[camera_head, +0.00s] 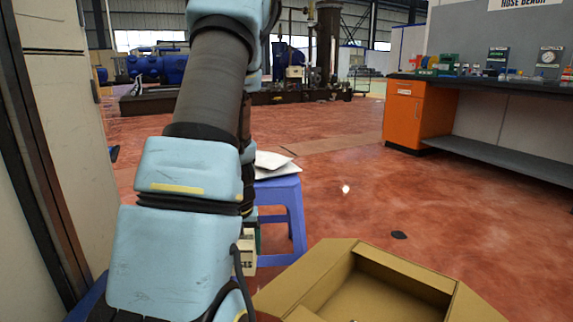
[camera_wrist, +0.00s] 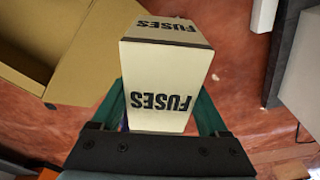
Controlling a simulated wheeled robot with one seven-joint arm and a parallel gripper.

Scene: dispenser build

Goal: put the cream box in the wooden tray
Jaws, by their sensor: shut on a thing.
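The cream box (camera_wrist: 160,62), printed with FUSES in black, is between the green fingers of my gripper (camera_wrist: 160,92) in the wrist view. My gripper is shut on it, above the red floor. In the head view the cream box (camera_head: 248,263) shows partly behind my arm, beside the blue stool; most of my gripper is hidden there. An open tan container (camera_head: 400,264) with flared sides is at the bottom right. It looks like cardboard, and part of it shows at the wrist view's upper left (camera_wrist: 84,75). No clearly wooden tray shows.
A blue stool (camera_head: 287,200) with pale flat sheets (camera_head: 268,160) on top stands just behind the held box. An orange cabinet (camera_head: 412,118) and a long bench with a grey lower shelf (camera_head: 500,150) are at the right. The red floor between is mostly clear.

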